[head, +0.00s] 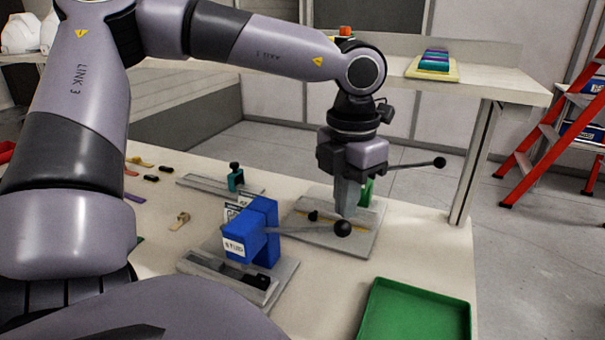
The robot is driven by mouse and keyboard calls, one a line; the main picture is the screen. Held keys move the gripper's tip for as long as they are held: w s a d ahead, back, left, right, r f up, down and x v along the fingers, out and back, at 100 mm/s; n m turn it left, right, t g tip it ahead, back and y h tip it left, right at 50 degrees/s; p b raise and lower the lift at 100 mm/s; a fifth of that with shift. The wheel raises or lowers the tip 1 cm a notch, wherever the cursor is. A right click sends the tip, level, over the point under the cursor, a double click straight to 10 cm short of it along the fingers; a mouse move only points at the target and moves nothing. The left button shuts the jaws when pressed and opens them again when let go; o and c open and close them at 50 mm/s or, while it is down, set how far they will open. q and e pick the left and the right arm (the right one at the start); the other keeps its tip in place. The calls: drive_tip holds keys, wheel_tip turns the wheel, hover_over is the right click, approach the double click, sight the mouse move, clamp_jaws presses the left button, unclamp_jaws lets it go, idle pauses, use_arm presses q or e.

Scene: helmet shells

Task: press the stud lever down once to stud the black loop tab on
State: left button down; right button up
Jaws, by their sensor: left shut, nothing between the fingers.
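A blue press (262,225) with a white label stands on a grey base. Its lever (300,231) sticks out to the right, about level, and ends in a black ball knob (343,229). A black piece (257,281) lies at the front of that base; I cannot tell for sure that it is the loop tab. My left gripper (346,213) points down, shut and empty, with its fingertips just above the knob in the picture. Whether they touch it is unclear. My right gripper is out of view.
Behind my left gripper, a green press (367,192) is partly hidden; a second ball-ended lever (418,164) sticks out there. A green tray (415,315) lies front right. A teal clamp fixture (235,178) and several small straps lie left. A table leg (472,165) rises behind.

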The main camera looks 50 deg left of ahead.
sight(342, 236)
use_arm(q)
drive_tip(key=shift+f+b, duration=1.6)
drive_tip(key=shift+f, duration=0.2)
drive_tip(key=shift+f+b, duration=1)
drive_tip(key=shift+f, duration=0.05)
drive_tip(key=shift+f+b, duration=2)
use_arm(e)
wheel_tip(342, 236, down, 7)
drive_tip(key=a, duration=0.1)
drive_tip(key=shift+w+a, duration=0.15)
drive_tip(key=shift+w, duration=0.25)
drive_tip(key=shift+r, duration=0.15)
